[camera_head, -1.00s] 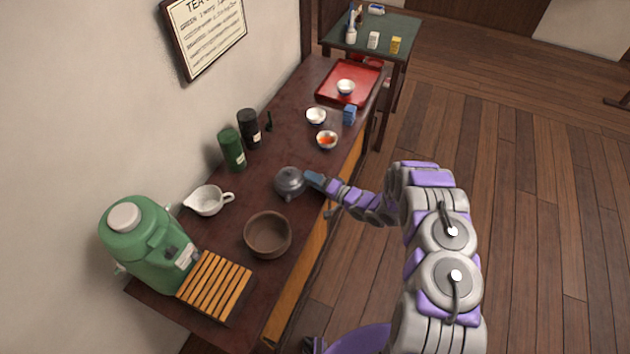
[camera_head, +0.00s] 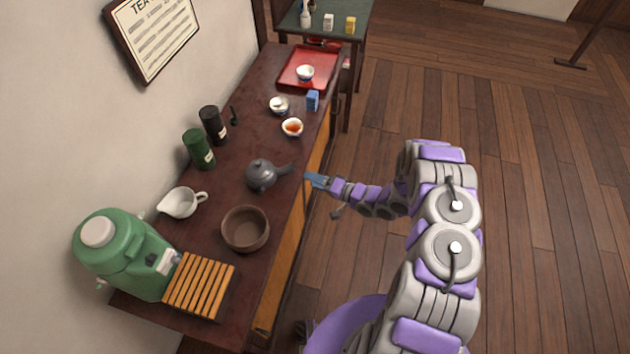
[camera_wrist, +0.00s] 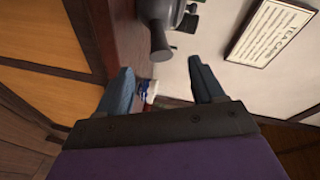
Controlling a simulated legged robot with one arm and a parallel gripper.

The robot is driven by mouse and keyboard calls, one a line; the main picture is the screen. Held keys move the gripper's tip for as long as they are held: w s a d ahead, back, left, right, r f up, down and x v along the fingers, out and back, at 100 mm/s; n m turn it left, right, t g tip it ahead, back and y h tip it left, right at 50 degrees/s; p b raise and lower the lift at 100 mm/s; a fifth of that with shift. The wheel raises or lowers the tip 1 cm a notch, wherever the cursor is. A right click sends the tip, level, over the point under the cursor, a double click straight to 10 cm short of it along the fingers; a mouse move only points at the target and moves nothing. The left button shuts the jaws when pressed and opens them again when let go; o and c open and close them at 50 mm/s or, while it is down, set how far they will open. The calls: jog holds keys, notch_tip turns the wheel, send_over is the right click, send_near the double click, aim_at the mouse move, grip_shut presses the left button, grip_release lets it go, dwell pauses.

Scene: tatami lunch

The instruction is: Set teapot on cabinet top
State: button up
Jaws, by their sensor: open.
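The dark grey teapot (camera_head: 261,174) stands upright on the dark wooden cabinet top (camera_head: 225,180), its side handle pointing right toward the cabinet's front edge. My gripper (camera_head: 311,180) is to the right of the handle, just past that edge, open and empty, with a gap between it and the handle. In the wrist view my open blue fingers (camera_wrist: 163,85) show with nothing between them touching. There the teapot (camera_wrist: 172,14) is partly cut off at the top, its handle pointing toward the gripper.
A brown bowl (camera_head: 245,229) and a white pitcher (camera_head: 180,202) stand near the teapot. A green dispenser (camera_head: 125,255) and slatted rack (camera_head: 200,286) are at the near end. Small bowls, canisters and a red tray (camera_head: 309,66) stand farther back. Floor at right is clear.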

jog(key=w+d+r+n+h, duration=0.1)
jog(key=w+d+r+h, duration=0.35)
jog(key=d, duration=0.25)
jog(key=w+d+r+n+h, duration=0.1)
jog(key=w+d+r+h, duration=0.2)
jog(key=d+r+h, duration=0.3)
jog(key=s+d+r+g+h, duration=0.2)
jog(key=s+d+r+h, duration=0.35)
jog(key=d+r, duration=0.4)
jog(key=s+a+r+m+g, duration=0.1)
jog(key=s+r+g, duration=0.1)
jog(key=s+r, duration=0.45)
jog(key=s+a+r+g, duration=0.2)
jog(key=s+r, duration=0.2)
jog(key=s, duration=0.6)
jog(key=s+a+r+g, duration=0.1)
jog(key=s+a+r, duration=0.1)
jog(key=s, duration=0.7)
jog(key=s+a+r+n+g+y, duration=0.1)
jog(key=s+a+g, duration=0.1)
jog(key=s+a, duration=0.3)
jog(key=s+a+r+n+g+y, duration=0.1)
jog(key=s+a, duration=0.3)
jog(key=s, duration=0.9)
jog(key=shift+s+r+g, duration=0.3)
jog(key=shift+r+g, duration=0.2)
jog(key=shift+r, duration=0.35)
jog(key=shift+a, duration=0.1)
